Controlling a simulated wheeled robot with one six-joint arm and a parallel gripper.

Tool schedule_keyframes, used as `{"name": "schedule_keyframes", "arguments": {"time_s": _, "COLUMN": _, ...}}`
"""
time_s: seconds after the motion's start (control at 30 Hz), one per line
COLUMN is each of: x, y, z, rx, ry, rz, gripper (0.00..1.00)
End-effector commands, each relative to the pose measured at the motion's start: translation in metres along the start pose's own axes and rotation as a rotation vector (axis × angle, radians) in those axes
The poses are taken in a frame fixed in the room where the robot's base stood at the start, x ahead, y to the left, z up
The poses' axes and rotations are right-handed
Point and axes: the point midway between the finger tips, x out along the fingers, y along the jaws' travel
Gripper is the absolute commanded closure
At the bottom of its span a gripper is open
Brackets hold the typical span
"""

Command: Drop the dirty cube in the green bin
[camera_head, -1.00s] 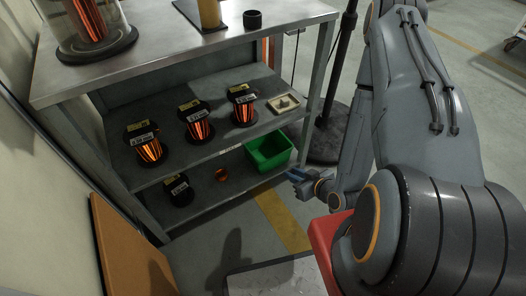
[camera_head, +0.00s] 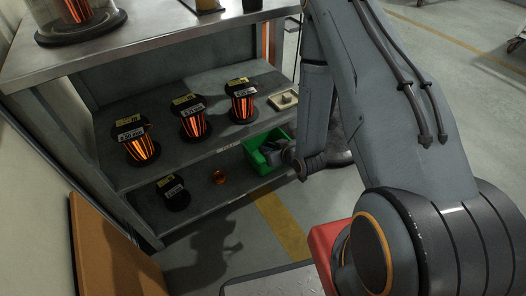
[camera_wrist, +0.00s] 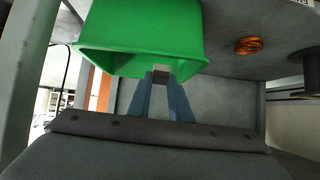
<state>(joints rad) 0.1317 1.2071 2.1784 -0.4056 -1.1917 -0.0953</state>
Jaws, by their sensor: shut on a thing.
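The green bin (camera_head: 258,160) stands on the lower shelf at its right end. It fills the upper left of the wrist view (camera_wrist: 140,30), which looks upside down. My gripper (camera_wrist: 161,80) is shut on a small grey-brown cube (camera_wrist: 161,72) held between its fingertips. The cube shows against the bin's open side, near its rim. In the head view my gripper (camera_head: 272,150) is at the bin's opening, and the cube cannot be made out there. I cannot tell how far inside the rim the cube is.
A small copper coil (camera_head: 219,177) and a dark spool (camera_head: 174,192) lie on the lower shelf, left of the bin. Several copper spools and a shallow cream tray (camera_head: 294,104) stand on the shelf above. A table leg is close in the wrist view (camera_wrist: 25,70).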

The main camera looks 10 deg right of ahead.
Motion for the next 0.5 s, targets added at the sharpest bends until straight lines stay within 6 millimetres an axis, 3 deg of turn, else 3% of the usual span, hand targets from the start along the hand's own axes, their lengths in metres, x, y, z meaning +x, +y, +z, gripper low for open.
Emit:
{"name": "schedule_keyframes", "arguments": {"time_s": 0.33, "x": 0.026, "y": 0.0, "z": 0.021, "rx": -0.001, "ry": 0.0, "rz": 0.0, "gripper": 1.0}}
{"name": "schedule_keyframes", "arguments": {"time_s": 0.5, "x": 0.029, "y": 0.0, "z": 0.009, "rx": -0.004, "ry": -0.085, "rz": 0.001, "gripper": 1.0}}
